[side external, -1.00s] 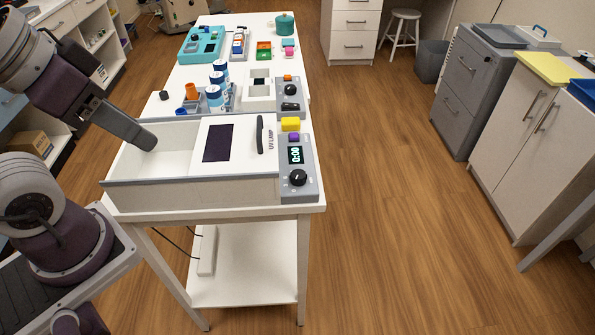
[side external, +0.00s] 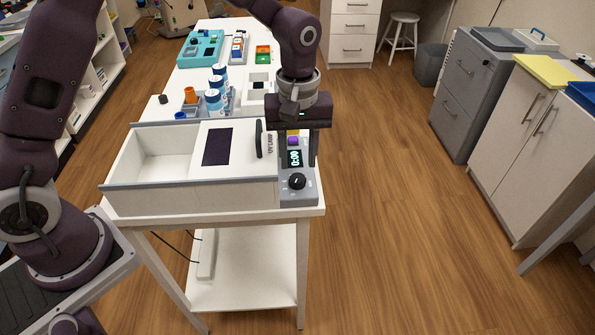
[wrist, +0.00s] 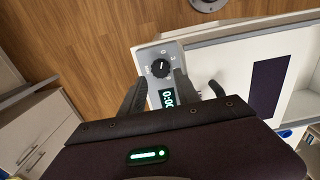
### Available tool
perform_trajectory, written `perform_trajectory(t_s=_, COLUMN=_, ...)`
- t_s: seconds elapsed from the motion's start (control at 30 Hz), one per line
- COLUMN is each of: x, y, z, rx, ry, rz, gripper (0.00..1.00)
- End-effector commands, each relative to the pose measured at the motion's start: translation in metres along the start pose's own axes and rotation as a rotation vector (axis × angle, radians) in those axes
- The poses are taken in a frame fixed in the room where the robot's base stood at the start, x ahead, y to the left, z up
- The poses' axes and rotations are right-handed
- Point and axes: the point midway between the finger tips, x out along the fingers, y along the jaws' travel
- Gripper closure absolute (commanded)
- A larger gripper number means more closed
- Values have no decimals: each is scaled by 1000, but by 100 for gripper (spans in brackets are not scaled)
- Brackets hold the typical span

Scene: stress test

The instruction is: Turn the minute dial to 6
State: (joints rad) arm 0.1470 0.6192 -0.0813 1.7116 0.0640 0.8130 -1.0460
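The minute dial (side external: 297,181) is a round black knob on the grey control panel (side external: 285,196) at the right end of the UV lamp box. It shows in the wrist view (wrist: 160,68) with a pale pointer mark; I cannot read its exact setting. The display (side external: 294,158) behind it reads 0:00. My gripper (side external: 293,160) is over the panel, pointing down, above and behind the dial. In the wrist view my gripper (wrist: 160,79) has its two dark fingers apart, with the dial just beyond and between the tips. It holds nothing.
The white box (side external: 165,150) has an open compartment at left and a sliding lid (side external: 222,135) with a dark window and black handle (side external: 259,139). A purple button (side external: 293,141) lies behind the display. Blue-and-white cans (side external: 214,100) stand behind the box.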

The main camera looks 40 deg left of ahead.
Motion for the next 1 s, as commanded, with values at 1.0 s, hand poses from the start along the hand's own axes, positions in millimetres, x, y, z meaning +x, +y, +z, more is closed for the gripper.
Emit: perform_trajectory(t_s=1.0, x=49, y=-1, z=0, rx=17, ry=0, rz=-1, gripper=100)
